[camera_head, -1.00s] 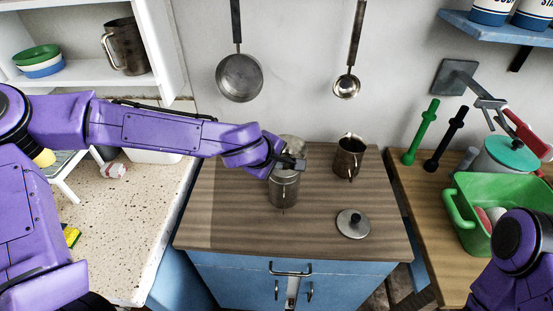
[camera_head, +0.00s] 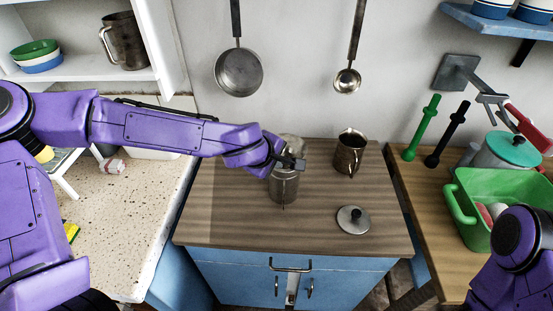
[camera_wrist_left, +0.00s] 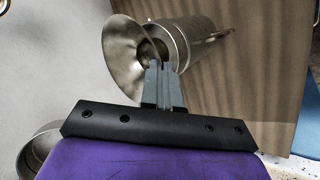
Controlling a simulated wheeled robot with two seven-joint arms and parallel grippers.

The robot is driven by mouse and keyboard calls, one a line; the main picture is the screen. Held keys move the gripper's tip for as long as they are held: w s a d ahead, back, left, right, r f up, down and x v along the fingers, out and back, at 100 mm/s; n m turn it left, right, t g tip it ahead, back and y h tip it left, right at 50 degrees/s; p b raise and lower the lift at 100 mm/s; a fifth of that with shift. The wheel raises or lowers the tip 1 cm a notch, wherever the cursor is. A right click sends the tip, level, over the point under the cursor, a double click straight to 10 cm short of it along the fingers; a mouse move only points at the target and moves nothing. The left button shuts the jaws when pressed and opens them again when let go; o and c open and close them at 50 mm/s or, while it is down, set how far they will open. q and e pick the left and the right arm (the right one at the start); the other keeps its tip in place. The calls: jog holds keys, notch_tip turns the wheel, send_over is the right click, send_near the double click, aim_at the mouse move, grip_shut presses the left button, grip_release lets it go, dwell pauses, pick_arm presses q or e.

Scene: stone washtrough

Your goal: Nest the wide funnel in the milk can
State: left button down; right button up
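The milk can (camera_head: 284,190) is a grey metal cylinder standing upright on the wooden top of the blue cabinet. It also shows in the left wrist view (camera_wrist_left: 197,40). The wide funnel (camera_head: 293,143) is a silver cone at the can's mouth, partly hidden behind my left gripper (camera_head: 297,164). In the left wrist view the funnel's flared cone (camera_wrist_left: 122,55) opens away from the can. My left gripper's fingers (camera_wrist_left: 162,68) are close together over the funnel's rim and look shut on it. Whether its spout sits fully inside the can is hidden. My right gripper is out of view.
A metal jug (camera_head: 350,153) stands behind and right of the can. A round lid (camera_head: 353,221) lies at front right on the wooden top (camera_head: 235,222). A green basin (camera_head: 500,190) is on the right counter. A pan (camera_head: 239,72) and ladle (camera_head: 347,82) hang on the wall.

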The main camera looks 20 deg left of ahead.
pick_arm(q)
jog(key=shift+f+b, duration=0.4)
jog(key=shift+f, duration=0.45)
jog(key=shift+f, duration=0.15)
dwell(0.6)
jog(key=c, duration=0.8)
grip_release()
jog(key=shift+p, duration=0.3)
notch_tip(320, 180, up, 7)
jog(key=p, duration=0.8)
